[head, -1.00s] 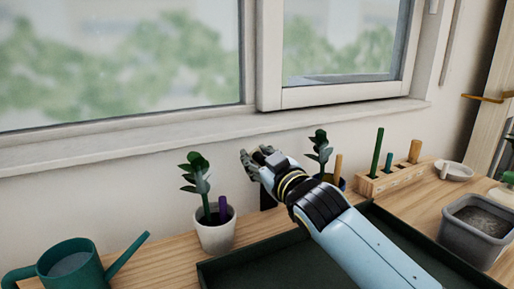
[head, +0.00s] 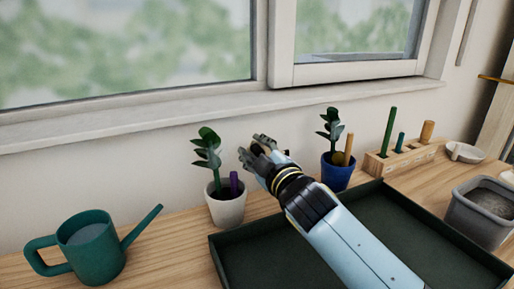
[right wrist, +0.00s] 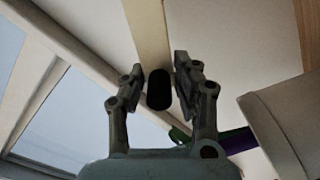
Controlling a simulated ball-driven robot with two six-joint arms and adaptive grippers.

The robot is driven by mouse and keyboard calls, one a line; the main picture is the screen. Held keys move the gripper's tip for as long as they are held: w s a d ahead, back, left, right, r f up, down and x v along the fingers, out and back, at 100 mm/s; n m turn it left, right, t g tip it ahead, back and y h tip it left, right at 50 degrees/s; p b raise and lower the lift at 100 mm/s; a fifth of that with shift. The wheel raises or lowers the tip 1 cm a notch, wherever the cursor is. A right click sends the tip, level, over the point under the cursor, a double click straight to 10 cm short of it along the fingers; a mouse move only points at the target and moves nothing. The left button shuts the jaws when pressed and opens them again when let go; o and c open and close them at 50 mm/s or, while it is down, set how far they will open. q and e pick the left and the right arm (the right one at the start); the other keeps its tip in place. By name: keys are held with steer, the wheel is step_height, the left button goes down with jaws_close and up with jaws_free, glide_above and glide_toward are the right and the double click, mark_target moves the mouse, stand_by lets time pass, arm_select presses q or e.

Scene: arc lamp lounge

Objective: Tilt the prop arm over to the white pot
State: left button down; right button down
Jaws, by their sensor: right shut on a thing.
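The white pot (head: 227,209) stands on the wooden top left of the dark tray, with a leafy plant and a purple stake in it. My right gripper (head: 256,150) is above and to the right of this pot, close to the plant but apart from it in the picture. In the right wrist view its fingers are shut on a black rounded piece (right wrist: 159,90), which looks like the prop arm's end. The rest of the prop arm is hidden in the head view. The white pot also shows at the right wrist view's right edge (right wrist: 283,118). My left gripper is not in view.
A blue pot (head: 337,178) with a plant stands right of my gripper. A green watering can (head: 95,250) is at the left. A dark tray (head: 235,262) lies under my arm. A wooden rack (head: 405,158) and a grey bin (head: 470,215) are at the right.

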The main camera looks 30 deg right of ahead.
steer(key=shift+s+f, duration=0.1)
steer(key=shift+f, duration=0.15)
steer(key=c, duration=1.2)
jaws_free()
steer(key=shift+a, duration=0.15)
steer(key=shift+o, duration=0.2)
steer(key=shift+r, duration=0.1)
steer(key=s, duration=1.2)
steer(key=shift+a, duration=0.3)
steer(key=shift+w, duration=0.1)
